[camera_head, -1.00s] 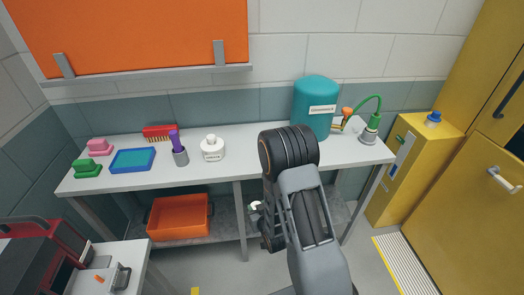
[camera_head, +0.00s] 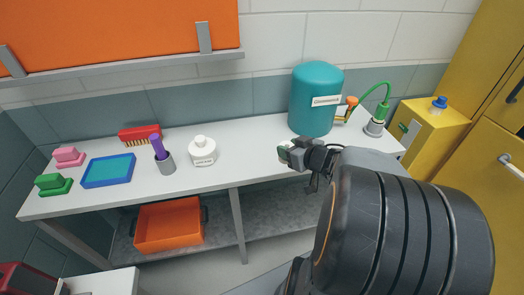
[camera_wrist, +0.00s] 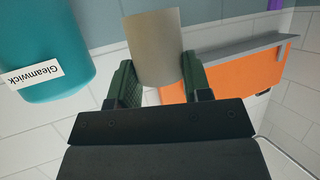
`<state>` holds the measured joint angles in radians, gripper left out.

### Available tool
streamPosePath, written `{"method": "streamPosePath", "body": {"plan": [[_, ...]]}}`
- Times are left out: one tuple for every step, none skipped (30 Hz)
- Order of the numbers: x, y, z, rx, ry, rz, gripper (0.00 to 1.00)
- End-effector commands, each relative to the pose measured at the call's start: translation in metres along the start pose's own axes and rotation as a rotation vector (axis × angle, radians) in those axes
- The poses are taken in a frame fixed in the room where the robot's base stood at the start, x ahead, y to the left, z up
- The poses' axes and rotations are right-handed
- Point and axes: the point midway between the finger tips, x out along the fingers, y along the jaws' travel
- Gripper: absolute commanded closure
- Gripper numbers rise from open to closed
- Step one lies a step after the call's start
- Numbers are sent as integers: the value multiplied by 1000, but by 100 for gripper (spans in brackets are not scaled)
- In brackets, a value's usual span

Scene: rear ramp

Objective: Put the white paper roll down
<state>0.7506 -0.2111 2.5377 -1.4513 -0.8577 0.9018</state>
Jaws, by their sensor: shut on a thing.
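The white paper roll (camera_wrist: 157,45) looks beige-grey in the wrist view and sits between the two green fingers of my gripper (camera_wrist: 158,85). My gripper is shut on it. In the head view my gripper (camera_head: 290,155) is at the bench top, in front of the teal Gleamwick container and right of the white bottle. Only a small pale bit of the roll shows there; my arm and gripper hide the rest. I cannot tell whether the roll touches the white bench (camera_head: 240,157).
The teal container (camera_head: 316,100) and a green-hosed fitting (camera_head: 375,125) stand at the right. Bare bench lies between bottle and gripper.

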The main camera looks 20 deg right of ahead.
Motion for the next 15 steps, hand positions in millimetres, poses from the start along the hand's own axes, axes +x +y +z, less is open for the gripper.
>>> {"method": "streamPosePath", "body": {"plan": [[-1,2,-6,8,-2,-1,79],[0,3,-7,10,-2,-2,79],[3,4,-9,12,-1,-4,79],[5,4,-9,13,-2,-4,79],[7,5,-10,13,-2,-3,79],[10,5,-9,13,-4,-2,79],[13,5,-8,12,-6,0,79],[15,5,-8,10,-8,2,79],[28,8,1,5,-6,1,79],[38,10,3,3,-6,0,79],[46,11,4,3,-6,0,79],[56,14,4,2,-5,-1,79],[64,16,4,3,-5,0,79],[72,17,5,2,-6,-1,79],[82,20,4,2,-6,0,79]]}}
